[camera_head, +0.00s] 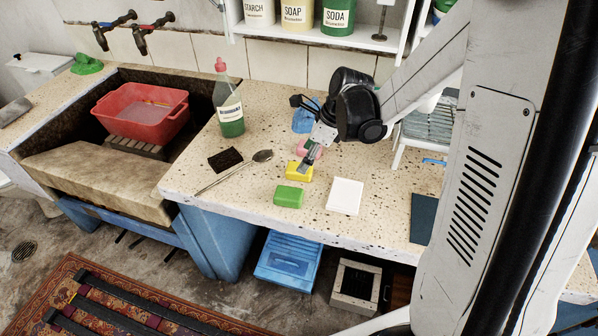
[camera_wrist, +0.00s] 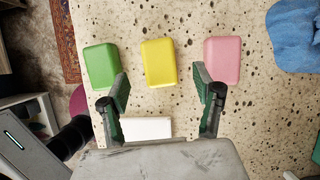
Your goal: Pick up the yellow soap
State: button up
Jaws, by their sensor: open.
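The yellow soap (camera_wrist: 159,62) is a rounded block lying flat on the speckled stone counter, between a green soap (camera_wrist: 101,66) and a pink soap (camera_wrist: 223,59) in the wrist view. In the head view the yellow soap (camera_head: 299,171) is partly covered by my gripper. My gripper (camera_wrist: 161,92) is open and empty, its two fingers apart. In the wrist view the yellow soap shows beyond the fingertips, roughly centred between them. The left finger overlaps the edge of the green soap and the right finger overlaps the edge of the pink soap in that view; contact cannot be told.
A white block (camera_head: 345,196) lies right of the green soap. A spoon (camera_head: 235,172), a dark sponge (camera_head: 226,159) and a bottle (camera_head: 229,105) are to the left. A blue cloth (camera_head: 305,118) lies behind. The sink holds a red basin (camera_head: 142,112).

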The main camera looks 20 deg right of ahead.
jog(key=shift+b+x, duration=0.3)
jog(key=shift+x, duration=2.75)
jog(key=shift+s+d, duration=0.1)
jog(key=shift+s, duration=0.05)
jog(key=c, duration=1.4)
